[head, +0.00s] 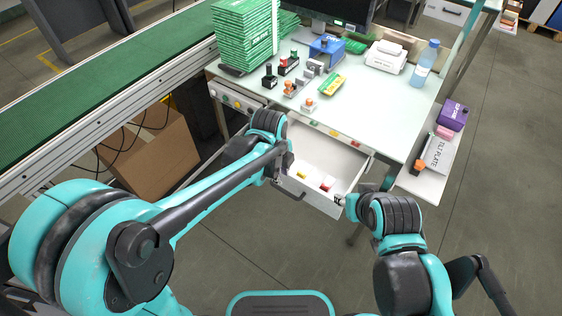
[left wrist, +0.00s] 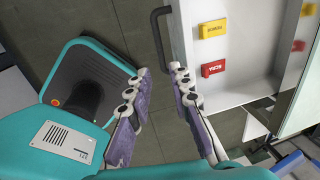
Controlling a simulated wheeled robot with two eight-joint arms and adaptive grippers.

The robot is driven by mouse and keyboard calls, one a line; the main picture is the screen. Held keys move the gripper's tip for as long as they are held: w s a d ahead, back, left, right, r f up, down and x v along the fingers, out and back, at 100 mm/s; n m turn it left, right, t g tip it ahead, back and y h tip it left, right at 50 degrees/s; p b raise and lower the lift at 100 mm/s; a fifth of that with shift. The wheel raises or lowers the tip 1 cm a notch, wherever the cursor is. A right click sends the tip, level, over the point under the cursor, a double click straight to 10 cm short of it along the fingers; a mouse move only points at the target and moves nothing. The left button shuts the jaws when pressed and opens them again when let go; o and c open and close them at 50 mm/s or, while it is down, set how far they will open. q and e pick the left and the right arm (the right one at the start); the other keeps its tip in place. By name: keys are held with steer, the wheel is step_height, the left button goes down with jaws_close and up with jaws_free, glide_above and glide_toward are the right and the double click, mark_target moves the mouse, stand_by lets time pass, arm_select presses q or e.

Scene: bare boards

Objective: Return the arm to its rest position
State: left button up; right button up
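My left arm reaches in from the left in the head view. Its gripper (head: 280,180) is beside the left front corner of the open drawer (head: 312,196). In the left wrist view the fingers of my left gripper (left wrist: 160,78) are apart with nothing between them, near the dark drawer handle (left wrist: 157,30). My right gripper (head: 345,202) is by the drawer's right front corner; its fingers are too small to read. Inside the drawer lie a yellow block (left wrist: 212,29) and a red block (left wrist: 214,68).
A side shelf (head: 425,182) carries a purple box (head: 452,115). A conveyor (head: 110,75) and cardboard box (head: 150,155) stand left.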

arm_select(q)
steer(key=s+a+r+n+t, duration=0.2)
steer(key=s+a+r+n, duration=0.2)
steer(key=a+n, duration=0.5)
steer(key=s+a+r+n+t+y, duration=0.1)
steer(key=s+a+r+n+t, duration=0.2)
steer(key=s+a+n, duration=0.5)
steer(key=a+n, duration=0.1)
steer(key=n, duration=0.7)
steer(key=shift+s+a+r, duration=0.3)
steer(key=shift+s+r, duration=0.05)
steer(key=shift+s, duration=0.05)
